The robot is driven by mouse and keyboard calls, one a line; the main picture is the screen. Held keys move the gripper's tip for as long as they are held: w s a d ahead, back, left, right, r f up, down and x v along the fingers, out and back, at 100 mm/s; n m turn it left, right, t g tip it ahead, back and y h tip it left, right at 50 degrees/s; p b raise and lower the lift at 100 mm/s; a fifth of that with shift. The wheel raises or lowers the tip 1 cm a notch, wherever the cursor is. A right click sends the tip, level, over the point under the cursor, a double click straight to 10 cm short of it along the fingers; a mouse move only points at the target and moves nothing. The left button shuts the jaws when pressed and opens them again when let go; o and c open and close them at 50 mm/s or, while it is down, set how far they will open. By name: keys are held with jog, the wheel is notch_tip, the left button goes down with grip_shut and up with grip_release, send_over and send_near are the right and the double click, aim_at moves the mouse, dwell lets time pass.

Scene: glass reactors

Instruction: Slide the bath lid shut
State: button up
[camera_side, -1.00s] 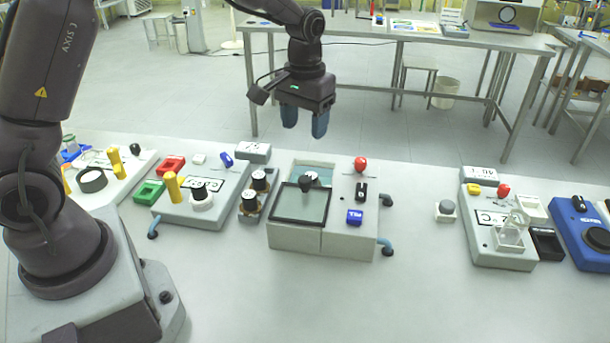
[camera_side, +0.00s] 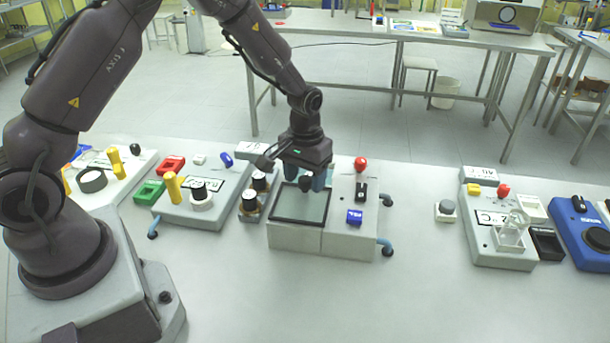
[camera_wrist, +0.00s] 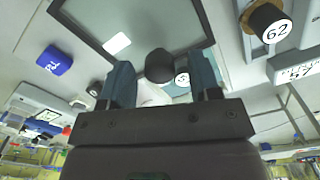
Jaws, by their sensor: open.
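The bath lid (camera_side: 300,206) is a dark-framed glass pane with a black knob (camera_side: 306,183) near its back edge. It lies over the front of the bath, a grey box (camera_side: 295,238). In the side view my arm covers most of the opening behind the lid. My gripper (camera_side: 306,184) is low over the back of the bath, its blue fingers around the knob's level. In the wrist view the black knob (camera_wrist: 159,66) stands between the open fingers of my gripper (camera_wrist: 162,84), with space on both sides. The lid (camera_wrist: 140,22) stretches beyond it.
Free table lies in front and further right.

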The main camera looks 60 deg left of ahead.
grip_shut()
jog(key=w+a, duration=0.7)
jog(key=w, duration=0.1)
jog(key=shift+a, duration=0.4)
grip_release()
jog(key=shift+s, duration=0.1)
notch_tip(320, 180, up, 13)
dwell(0.3)
dwell(0.4)
